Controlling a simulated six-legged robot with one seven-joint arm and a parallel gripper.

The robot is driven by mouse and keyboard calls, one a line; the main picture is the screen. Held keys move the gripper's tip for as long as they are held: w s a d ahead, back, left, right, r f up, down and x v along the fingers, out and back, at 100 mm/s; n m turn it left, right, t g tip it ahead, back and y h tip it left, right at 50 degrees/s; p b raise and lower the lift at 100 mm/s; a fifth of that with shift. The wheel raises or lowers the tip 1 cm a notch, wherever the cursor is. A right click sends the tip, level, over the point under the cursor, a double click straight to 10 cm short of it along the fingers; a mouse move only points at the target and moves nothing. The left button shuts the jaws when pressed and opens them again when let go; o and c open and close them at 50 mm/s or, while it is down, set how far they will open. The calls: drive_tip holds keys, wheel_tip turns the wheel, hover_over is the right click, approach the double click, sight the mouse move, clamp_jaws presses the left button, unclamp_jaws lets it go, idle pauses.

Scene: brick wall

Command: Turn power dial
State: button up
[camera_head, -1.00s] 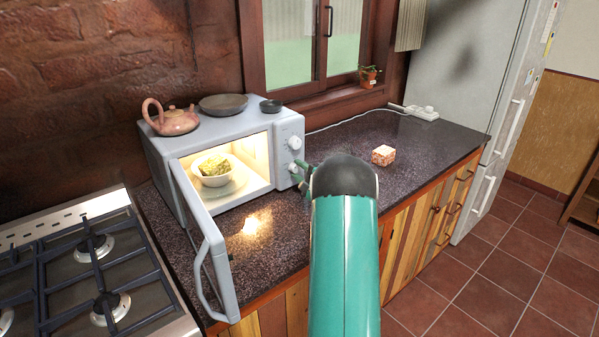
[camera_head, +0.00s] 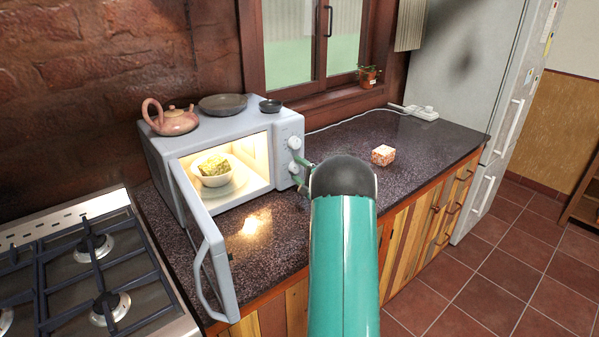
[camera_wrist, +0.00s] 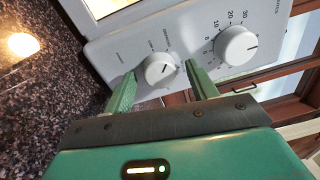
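The power dial (camera_head: 293,168) is the lower white knob on the microwave's front panel. In the wrist view the power dial (camera_wrist: 160,68) has a dark pointer line and small lettering around it. My gripper (camera_head: 302,174) is at the panel. In the wrist view my gripper (camera_wrist: 160,74) is open, with one green finger on each side of the power dial. A small gap shows between each fingertip and the knob. The microwave (camera_head: 160,158) stands on the counter with its door open and its inside lit.
The numbered dial (camera_wrist: 236,46) sits beside the power dial, close to one finger. The open microwave door (camera_head: 204,240) swings out at left. A bowl of food (camera_head: 214,171) is inside. A teapot (camera_head: 172,122) and dishes stand on top.

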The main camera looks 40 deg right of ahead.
drive_tip(key=s, duration=0.4)
drive_tip(key=s+a, duration=0.1)
drive_tip(key=s, duration=0.8)
drive_tip(key=shift+s+a+f, duration=0.3)
drive_tip(key=shift+a, duration=0.1)
drive_tip(key=shift+s, duration=0.1)
